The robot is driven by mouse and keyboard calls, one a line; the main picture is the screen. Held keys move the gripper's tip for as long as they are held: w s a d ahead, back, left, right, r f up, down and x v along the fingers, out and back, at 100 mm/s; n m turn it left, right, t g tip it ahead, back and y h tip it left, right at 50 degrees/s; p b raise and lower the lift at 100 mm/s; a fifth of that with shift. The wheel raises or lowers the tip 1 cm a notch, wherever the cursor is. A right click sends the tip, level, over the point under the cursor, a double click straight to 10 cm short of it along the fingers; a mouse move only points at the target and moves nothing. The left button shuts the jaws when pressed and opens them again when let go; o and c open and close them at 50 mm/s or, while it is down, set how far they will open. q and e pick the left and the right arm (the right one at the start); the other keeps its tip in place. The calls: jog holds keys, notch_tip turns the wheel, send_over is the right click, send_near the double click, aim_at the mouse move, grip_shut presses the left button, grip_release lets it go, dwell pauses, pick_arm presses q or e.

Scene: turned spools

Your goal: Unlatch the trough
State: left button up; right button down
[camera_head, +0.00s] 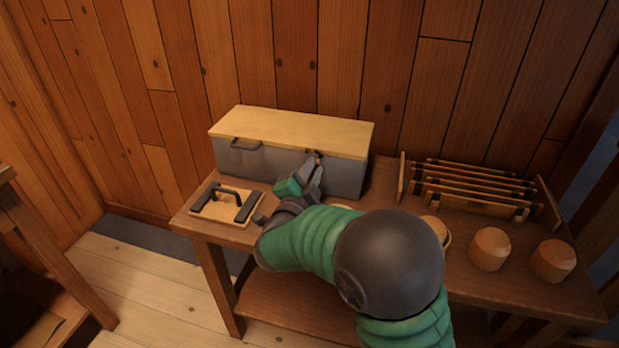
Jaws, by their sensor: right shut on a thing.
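The trough (348,179) is a grey box with a flat, light wooden lid (290,131), standing at the back of the wooden table against the wall. The lid is down. A dark handle (245,144) sits on the left of its front. A small dark latch (313,155) sits right of the middle of the front, just under the lid edge. My right gripper (312,166) reaches up to the latch and is shut on it, though its fingers partly cover it. My left gripper is not in view.
A wooden board with a dark handle (229,204) lies at the table's left end. A slatted wooden rack (470,187) stands right of the trough. Turned wooden pieces (489,249) stand along the right front. My right arm hides the table's middle.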

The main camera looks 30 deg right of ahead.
jog(key=shift+s+d+f+m+b, duration=0.1)
jog(key=shift+f+m+b, duration=0.3)
jog(key=shift+m+b, duration=0.65)
jog(key=shift+s+d+f+m+b, duration=0.1)
jog(key=shift+f+m+b, duration=0.25)
jog(key=shift+m+b, duration=0.65)
jog(key=c, duration=1.4)
grip_release()
jog(key=shift+r, duration=0.1)
